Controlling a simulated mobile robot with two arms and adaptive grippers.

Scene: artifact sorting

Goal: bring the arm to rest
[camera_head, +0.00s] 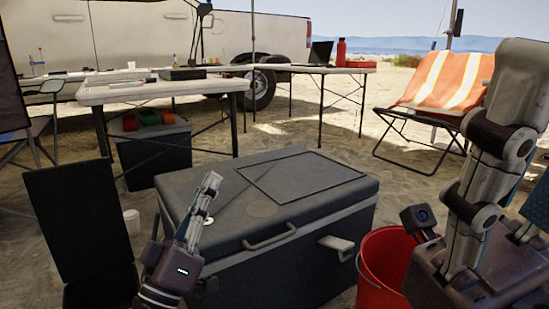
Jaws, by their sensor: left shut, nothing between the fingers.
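My left gripper (211,181) points up and away in the lower left part of the head view. Its fingers are together with nothing between them. It shows in front of the left end of a large dark grey cooler box (310,235) with a closed lid; I cannot tell the exact gap between them. My right arm (490,150) is bent at the right edge of the view, and the fingers of its gripper do not show.
A red bucket (377,262) stands right of the cooler, partly behind my right arm. A dark chair (85,225) is at the left. Folding tables (165,92) stand behind, with a dark bin (152,155) below. An orange striped chair (435,85) stands back right. Open sand lies between.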

